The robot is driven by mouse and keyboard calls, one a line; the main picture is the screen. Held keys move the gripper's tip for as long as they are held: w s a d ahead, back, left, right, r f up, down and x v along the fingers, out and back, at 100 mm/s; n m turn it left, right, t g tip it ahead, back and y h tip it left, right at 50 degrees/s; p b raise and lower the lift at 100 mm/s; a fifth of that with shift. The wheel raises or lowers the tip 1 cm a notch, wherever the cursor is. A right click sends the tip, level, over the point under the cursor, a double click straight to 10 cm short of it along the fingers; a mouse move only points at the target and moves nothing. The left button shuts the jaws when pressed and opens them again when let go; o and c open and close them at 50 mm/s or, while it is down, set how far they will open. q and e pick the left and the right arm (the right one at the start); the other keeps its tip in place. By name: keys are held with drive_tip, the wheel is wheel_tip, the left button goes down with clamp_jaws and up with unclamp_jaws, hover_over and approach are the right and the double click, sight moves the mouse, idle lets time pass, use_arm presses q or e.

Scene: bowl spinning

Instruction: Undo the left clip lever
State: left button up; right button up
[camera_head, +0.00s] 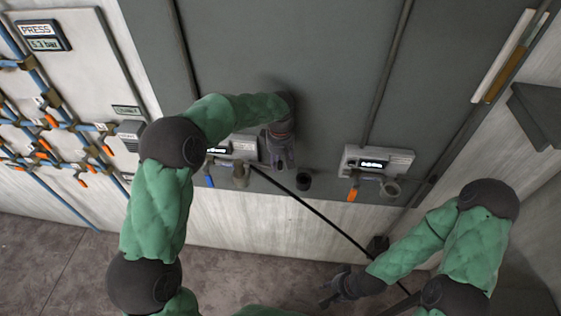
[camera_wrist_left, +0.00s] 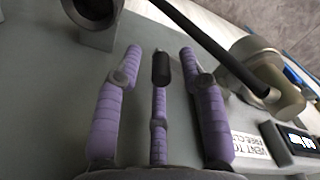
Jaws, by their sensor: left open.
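My left gripper (camera_head: 284,163) is open and empty in front of the grey panel, just right of the left wall unit (camera_head: 240,147). In the left wrist view its purple fingers (camera_wrist_left: 160,65) are spread, with nothing between them.
A blue handle (camera_head: 209,180) sits beside the coupling. A dark round socket (camera_head: 303,181) is right of my left gripper. The right wall unit (camera_head: 378,160) has an orange handle (camera_head: 352,193) and a ring fitting (camera_head: 390,188). The hose slants down right between the arms.

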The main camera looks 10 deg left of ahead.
use_arm(q)
drive_tip(key=shift+r, duration=0.1)
wheel_tip(320, 180, up, 12)
idle(0.5)
idle(0.4)
